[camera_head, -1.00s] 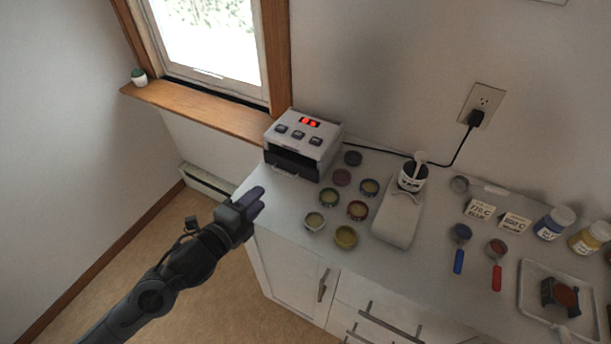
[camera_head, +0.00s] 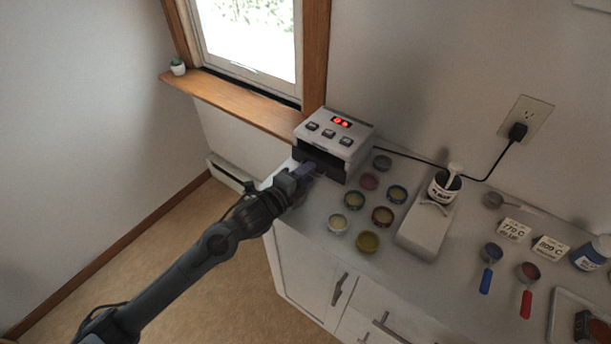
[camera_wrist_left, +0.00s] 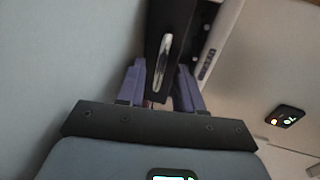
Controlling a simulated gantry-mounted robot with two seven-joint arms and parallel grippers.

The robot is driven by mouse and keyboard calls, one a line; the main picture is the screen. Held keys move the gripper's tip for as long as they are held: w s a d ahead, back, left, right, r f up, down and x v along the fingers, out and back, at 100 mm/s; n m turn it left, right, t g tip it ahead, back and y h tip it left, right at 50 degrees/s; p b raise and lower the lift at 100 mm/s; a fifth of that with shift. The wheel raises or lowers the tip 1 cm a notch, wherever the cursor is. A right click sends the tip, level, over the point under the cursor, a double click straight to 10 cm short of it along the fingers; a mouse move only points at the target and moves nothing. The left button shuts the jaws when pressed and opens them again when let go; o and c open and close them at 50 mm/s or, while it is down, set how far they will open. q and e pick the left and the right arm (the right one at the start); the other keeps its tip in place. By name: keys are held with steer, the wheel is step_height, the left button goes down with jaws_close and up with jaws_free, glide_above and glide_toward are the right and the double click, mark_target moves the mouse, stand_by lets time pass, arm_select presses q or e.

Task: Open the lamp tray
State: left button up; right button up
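The lamp (camera_head: 333,143) is a white box with a red lit display and three dark buttons on top, at the back of the counter under the window. Its dark tray front (camera_wrist_left: 171,30) with a silver handle (camera_wrist_left: 162,62) shows in the left wrist view. My left gripper (camera_head: 312,169) is at the front of the lamp. In the left wrist view its two purple fingers (camera_wrist_left: 160,83) are apart, one on each side of the handle's near end. Whether they touch the handle, I cannot tell. My right gripper is not in view.
Several small open jars (camera_head: 368,242) stand on the counter right of my left gripper. The floor left of the counter is clear.

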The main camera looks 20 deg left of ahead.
arm_select(q)
jaws_close()
stand_by(1.4)
